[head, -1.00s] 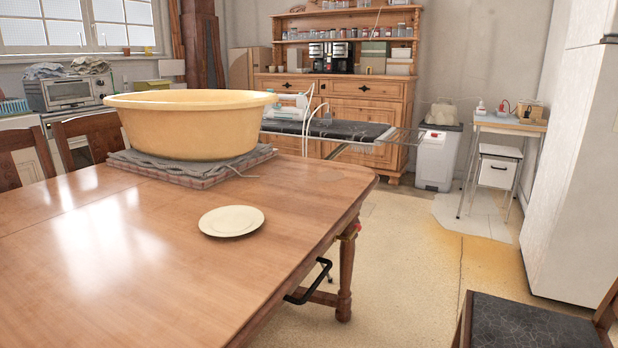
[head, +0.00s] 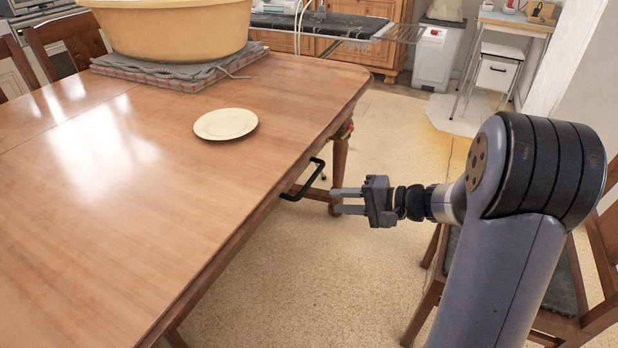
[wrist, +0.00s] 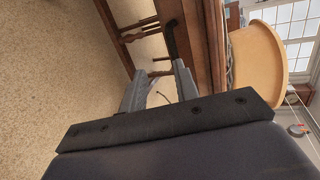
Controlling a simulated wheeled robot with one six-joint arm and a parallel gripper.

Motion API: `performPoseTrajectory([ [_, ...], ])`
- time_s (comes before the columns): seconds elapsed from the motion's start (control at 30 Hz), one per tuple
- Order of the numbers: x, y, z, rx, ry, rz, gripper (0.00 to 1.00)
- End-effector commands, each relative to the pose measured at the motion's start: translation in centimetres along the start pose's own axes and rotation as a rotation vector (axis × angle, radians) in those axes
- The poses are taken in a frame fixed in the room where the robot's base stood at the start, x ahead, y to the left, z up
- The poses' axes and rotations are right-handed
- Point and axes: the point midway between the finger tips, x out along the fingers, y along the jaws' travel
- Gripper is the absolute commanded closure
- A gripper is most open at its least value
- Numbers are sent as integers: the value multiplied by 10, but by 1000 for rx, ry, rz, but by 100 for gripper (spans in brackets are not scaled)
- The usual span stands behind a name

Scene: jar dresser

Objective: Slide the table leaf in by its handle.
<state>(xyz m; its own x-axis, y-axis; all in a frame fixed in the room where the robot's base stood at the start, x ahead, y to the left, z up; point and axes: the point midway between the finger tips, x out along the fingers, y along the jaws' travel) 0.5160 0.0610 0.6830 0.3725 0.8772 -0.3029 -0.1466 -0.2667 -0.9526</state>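The wooden table (head: 130,210) fills the left of the head view, its leaf edge facing my arm. A black bar handle (head: 308,182) sticks out from the side of the table below the top. It also shows in the wrist view (wrist: 171,40), beyond my fingertips. My gripper (head: 334,201) is to the right of the handle, its two fingers parted and pointing at it, with a small gap between. In the wrist view my gripper (wrist: 158,82) has nothing between its fingers.
A cream plate (head: 226,124) lies on the table near its right edge. A large yellow tub (head: 175,30) stands on a folded cloth (head: 165,78) at the back. A chair (head: 572,290) is behind my arm at right. The floor beside the table is clear.

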Motion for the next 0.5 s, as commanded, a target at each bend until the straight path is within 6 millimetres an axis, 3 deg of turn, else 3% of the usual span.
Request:
performPoseTrajectory([
  [0.1,-5,-7,-26,-7,53,-77,70],
  [0.27,-1,-9,-35,-15,73,-107,70],
  [0.5,40,-12,-36,-15,68,-106,70],
])
